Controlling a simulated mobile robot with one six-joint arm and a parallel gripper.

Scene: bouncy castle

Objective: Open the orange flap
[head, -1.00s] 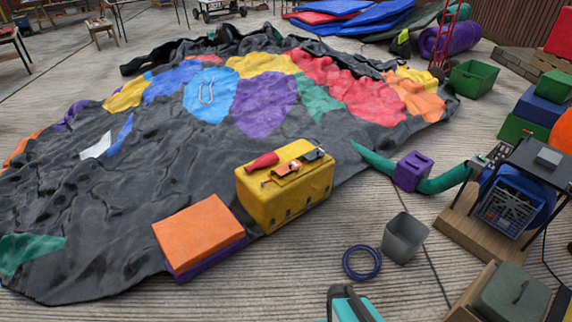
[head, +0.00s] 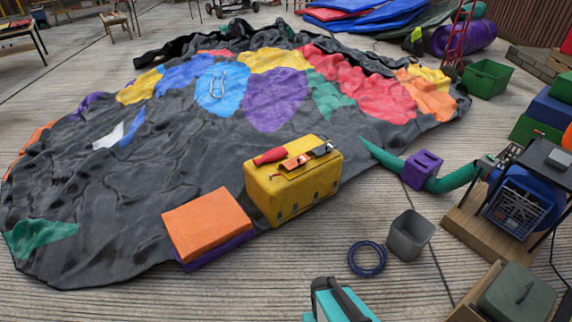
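No part I can name for sure as the orange flap stands out. A flat block with an orange top (head: 207,224) and a purple lower layer lies on the front edge of the dark sheet, left of a yellow box (head: 262,196). Its orange top looks flat and closed down. The yellow box stands upright and carries a small orange-and-dark tool (head: 296,162) and a red object (head: 270,156) on its lid. An orange patch (head: 430,100) is part of the spread sheet at its far right. My gripper is not in view.
The crumpled dark sheet (head: 110,240) with coloured patches covers the left and middle ground. A blue ring (head: 367,273), a grey bin (head: 408,250) and a purple block (head: 422,170) lie to the right. A teal object (head: 355,306) is cut off at the bottom edge. Boarded floor at front left is clear.

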